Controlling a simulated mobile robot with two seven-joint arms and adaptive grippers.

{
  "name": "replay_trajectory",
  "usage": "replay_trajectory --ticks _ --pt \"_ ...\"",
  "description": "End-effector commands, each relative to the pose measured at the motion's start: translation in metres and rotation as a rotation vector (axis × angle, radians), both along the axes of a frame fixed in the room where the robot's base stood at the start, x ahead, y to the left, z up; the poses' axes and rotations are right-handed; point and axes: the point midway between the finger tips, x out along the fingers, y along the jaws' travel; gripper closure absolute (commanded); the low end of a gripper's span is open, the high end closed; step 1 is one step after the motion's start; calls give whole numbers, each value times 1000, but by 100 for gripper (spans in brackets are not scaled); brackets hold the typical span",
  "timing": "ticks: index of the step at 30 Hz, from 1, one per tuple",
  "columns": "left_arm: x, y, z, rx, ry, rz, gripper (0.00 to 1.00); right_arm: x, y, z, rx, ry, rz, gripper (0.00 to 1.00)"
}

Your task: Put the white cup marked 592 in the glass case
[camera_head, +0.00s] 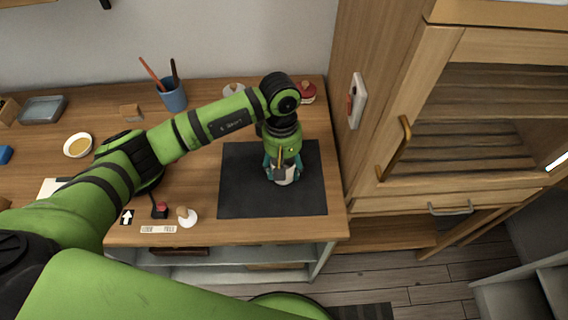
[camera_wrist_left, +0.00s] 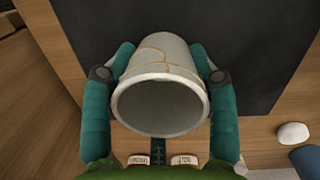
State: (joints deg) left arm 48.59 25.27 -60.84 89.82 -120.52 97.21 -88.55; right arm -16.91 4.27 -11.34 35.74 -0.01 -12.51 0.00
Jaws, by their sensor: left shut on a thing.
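A white cup (camera_head: 286,178) with gold seams is on or just above the dark mat (camera_head: 240,190) on the wooden bench. My left gripper (camera_head: 282,166) points down and is shut on it. In the left wrist view the cup (camera_wrist_left: 158,62) sits between the two teal fingers, its open mouth towards the camera. No 592 mark shows on it. Whether its base touches the mat cannot be told. The wooden case (camera_head: 418,92) with a glass door and a brass handle (camera_head: 395,150) stands to the right, and its door looks closed. My right gripper is not in view.
A blue pen cup (camera_head: 173,95), a small bowl (camera_head: 78,145) and a grey tray (camera_head: 43,109) stand on the left of the bench. A white-knobbed tool (camera_head: 187,217) lies near the front edge. A phone-like panel (camera_head: 357,100) is on the case's side.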

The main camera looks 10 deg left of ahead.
Motion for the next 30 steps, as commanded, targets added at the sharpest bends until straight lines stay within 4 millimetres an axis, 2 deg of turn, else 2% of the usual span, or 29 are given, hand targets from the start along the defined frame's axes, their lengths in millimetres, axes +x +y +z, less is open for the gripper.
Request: replay_trajectory --ticks 2,3,4,17,19,23,30 --pt "0 0 -3 0 -1 0 80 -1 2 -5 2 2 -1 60" --pt "0 0 -2 1 -1 0 26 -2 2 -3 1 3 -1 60" --pt "0 0 -1 0 0 0 17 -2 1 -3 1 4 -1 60" --pt "0 0 2 0 1 0 17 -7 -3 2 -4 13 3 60" --pt "2 1 6 0 -3 0 17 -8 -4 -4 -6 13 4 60" --pt "5 2 28 0 -7 -2 17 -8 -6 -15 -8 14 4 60" --pt "9 5 80 0 -5 1 17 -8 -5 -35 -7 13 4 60"
